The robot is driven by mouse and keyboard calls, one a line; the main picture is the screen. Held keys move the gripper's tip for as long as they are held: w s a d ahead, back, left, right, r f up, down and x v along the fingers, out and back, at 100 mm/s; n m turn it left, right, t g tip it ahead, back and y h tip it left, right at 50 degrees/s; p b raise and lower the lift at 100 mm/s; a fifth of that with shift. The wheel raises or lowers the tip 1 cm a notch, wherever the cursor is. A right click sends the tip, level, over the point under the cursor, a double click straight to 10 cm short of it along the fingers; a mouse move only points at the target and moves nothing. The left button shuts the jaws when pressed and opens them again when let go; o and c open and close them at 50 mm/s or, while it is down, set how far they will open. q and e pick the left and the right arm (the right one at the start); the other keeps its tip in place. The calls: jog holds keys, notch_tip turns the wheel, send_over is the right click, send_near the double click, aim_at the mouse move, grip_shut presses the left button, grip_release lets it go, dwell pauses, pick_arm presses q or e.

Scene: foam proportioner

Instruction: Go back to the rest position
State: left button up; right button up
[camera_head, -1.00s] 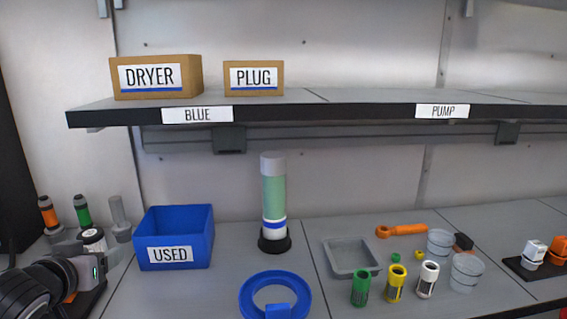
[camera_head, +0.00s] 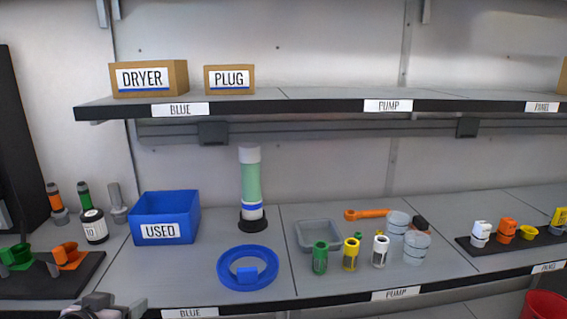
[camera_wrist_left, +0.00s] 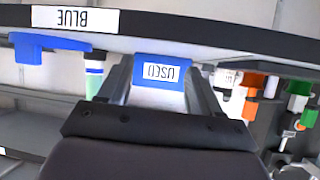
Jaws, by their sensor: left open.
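My left gripper (camera_head: 112,308) shows only in part at the bottom edge of the head view, in front of the workbench's front edge. In the left wrist view my left gripper (camera_wrist_left: 160,82) is open, with nothing between its fingers. That view is upside down, and the blue USED bin (camera_wrist_left: 162,73) shows in the gap beyond the fingertips, apart from them. In the head view the blue USED bin (camera_head: 165,215) stands on the bench at the left. My right gripper is in neither view.
A green and white cylinder (camera_head: 250,185) stands upright behind a blue ring (camera_head: 222,268). A grey tray (camera_head: 318,235), an orange wrench (camera_head: 366,214) and small coloured parts lie right of it. A shelf (camera_head: 330,105) with DRYER and PLUG boxes runs above. A red container (camera_head: 540,306) is at lower right.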

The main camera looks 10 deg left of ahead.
pick_arm(q)
jog(key=s+d+f+m+g+h+p, duration=0.1)
jog(key=s+d+f+m+h, duration=0.3)
jog(key=s+d+f, duration=1.1)
jog(key=d+f+p, duration=0.1)
jog(key=d+f, duration=0.2)
jog(key=d, duration=0.1)
jog(key=shift+f+g+h, duration=0.15)
jog(key=shift+g+h, duration=0.15)
jog(key=shift+g, duration=0.1)
jog(key=shift+s+d, duration=0.1)
